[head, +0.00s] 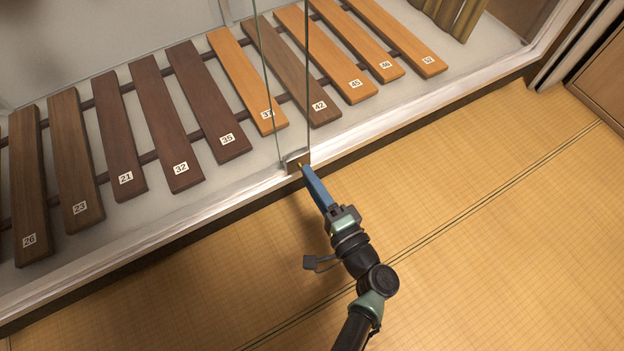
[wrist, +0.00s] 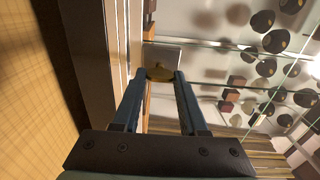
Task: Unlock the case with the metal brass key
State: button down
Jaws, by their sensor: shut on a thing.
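The glass display case (head: 230,98) stands behind a pale sill at the tatami's edge. A small metal lock (head: 295,157) sits low where two glass panes meet, and it shows as a pale plate in the wrist view (wrist: 166,54). My gripper (head: 303,168) is shut on the brass key (wrist: 158,74), with its blue fingers on either side of the key's round bow. The key points at the lock and is at or against it. I cannot tell how deep the tip goes, as the bow and fingers hide it.
Inside the case lie numbered dark and orange wooden bars (head: 172,135) on rails. The wrist view shows several round dark objects (wrist: 277,41) behind glass. Tatami floor (head: 480,200) in front is clear. A wooden cabinet (head: 602,78) stands at the right edge.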

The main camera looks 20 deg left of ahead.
jog(key=shift+d, duration=0.1)
dwell(0.4)
jog(key=shift+c, duration=2.2)
grip_release()
jog(key=p+v, duration=0.5)
jog(key=v, duration=0.8)
